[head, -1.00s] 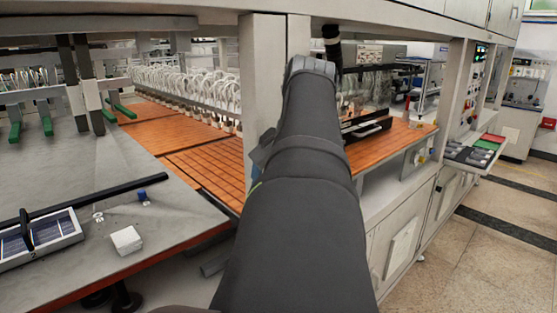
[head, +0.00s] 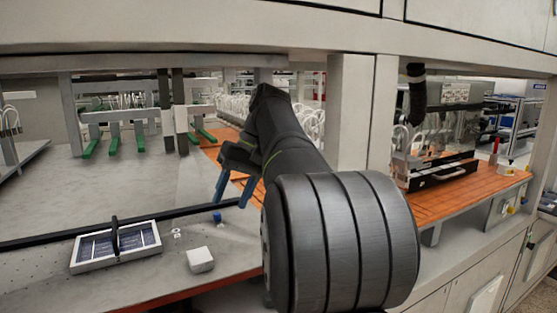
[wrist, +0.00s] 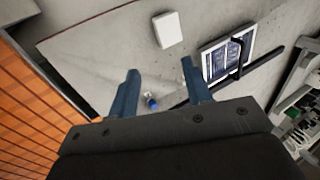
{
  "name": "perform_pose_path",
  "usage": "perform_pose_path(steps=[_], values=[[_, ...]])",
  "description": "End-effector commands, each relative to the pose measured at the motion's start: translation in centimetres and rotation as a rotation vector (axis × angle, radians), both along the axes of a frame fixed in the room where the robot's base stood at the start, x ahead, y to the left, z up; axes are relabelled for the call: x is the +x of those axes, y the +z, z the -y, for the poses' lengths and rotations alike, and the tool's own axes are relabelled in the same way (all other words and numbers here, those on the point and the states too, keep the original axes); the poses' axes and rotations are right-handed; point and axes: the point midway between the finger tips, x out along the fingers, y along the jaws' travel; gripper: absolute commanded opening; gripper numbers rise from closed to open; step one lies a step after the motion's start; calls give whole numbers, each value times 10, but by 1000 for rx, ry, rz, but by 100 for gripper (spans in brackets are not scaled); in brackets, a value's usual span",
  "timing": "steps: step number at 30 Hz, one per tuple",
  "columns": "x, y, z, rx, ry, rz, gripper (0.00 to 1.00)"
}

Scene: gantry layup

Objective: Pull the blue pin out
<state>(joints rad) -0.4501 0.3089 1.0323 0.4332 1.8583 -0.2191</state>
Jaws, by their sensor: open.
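The blue pin (head: 217,217) stands on the grey table near its front right part, by the dark bar. In the wrist view the blue pin (wrist: 151,103) shows between and beyond my fingers. My gripper (head: 232,203) is open, with two blue fingers pointing down, and it looks to be above and to the right of the pin. The pin's lower end is too small to make out.
A white block (head: 200,260) and a framed solar panel (head: 92,248) with a dark handle lie on the table near the pin. A long dark bar (head: 60,236) crosses the table. Green-tipped fixtures (head: 114,138) stand behind. An orange slatted surface (head: 432,205) is at the right.

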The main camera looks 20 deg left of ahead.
Motion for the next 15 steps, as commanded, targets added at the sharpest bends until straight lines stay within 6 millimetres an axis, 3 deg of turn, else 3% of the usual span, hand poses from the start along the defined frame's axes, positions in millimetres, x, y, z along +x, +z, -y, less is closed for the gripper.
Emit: perform_pose_path(steps=[1,3,6,9,15], values=[[5,-2,-26,73,89,-10,45],[12,0,-56,177,213,0,45],[33,5,-85,286,378,77,45],[65,11,-89,301,507,218,45],[121,26,-65,195,652,457,45]])
